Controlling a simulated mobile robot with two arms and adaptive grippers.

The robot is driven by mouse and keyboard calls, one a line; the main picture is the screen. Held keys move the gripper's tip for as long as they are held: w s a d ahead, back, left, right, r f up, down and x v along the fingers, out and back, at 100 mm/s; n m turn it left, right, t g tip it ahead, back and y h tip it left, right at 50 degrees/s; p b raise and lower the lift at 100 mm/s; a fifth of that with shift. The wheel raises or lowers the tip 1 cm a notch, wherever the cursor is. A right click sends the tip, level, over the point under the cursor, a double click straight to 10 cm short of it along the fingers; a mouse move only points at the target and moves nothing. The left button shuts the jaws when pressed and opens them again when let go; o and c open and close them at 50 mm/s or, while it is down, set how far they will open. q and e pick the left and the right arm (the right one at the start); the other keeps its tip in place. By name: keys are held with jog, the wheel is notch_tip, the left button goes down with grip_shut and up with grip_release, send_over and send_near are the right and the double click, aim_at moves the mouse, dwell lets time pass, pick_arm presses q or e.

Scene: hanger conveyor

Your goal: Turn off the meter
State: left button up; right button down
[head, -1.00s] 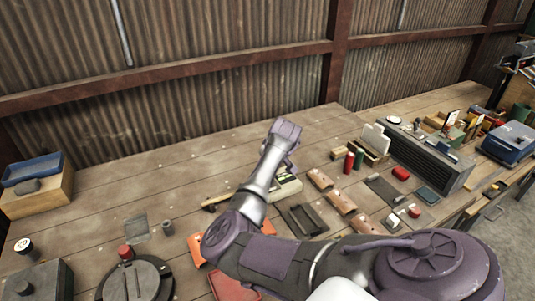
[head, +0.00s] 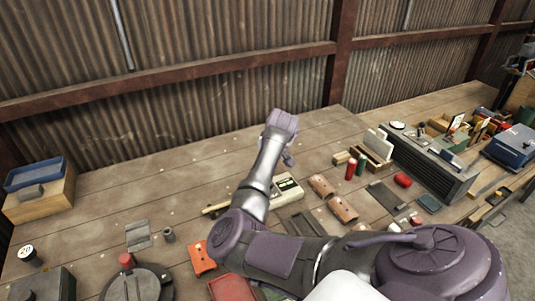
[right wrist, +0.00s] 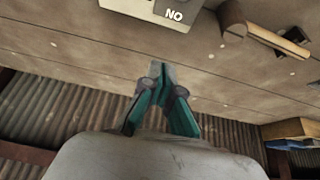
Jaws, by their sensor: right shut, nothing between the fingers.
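The meter (head: 288,188) is a pale box with a dark-framed display. It lies on the workbench, partly hidden behind my right arm in the head view. Its pale edge, with the letters "NO", shows at the top of the right wrist view (right wrist: 152,12). My right gripper (right wrist: 160,68) has its teal fingers closed together with nothing between them. Any switch on the meter cannot be made out. My left gripper is not in view.
A wooden-handled tool (head: 215,209) lies left of the meter, and a dark tray (head: 302,221) lies in front.

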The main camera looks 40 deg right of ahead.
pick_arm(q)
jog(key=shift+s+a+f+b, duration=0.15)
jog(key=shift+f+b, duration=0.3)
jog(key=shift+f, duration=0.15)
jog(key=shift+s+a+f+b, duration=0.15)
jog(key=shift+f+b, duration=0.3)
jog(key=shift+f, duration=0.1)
pick_arm(e)
jog(key=s+a+r, duration=0.2)
jog(key=s+r, duration=0.4)
jog(key=shift+a, duration=0.15)
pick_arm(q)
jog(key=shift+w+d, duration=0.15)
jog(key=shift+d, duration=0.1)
pick_arm(e)
jog(key=shift+s+a+r, duration=0.15)
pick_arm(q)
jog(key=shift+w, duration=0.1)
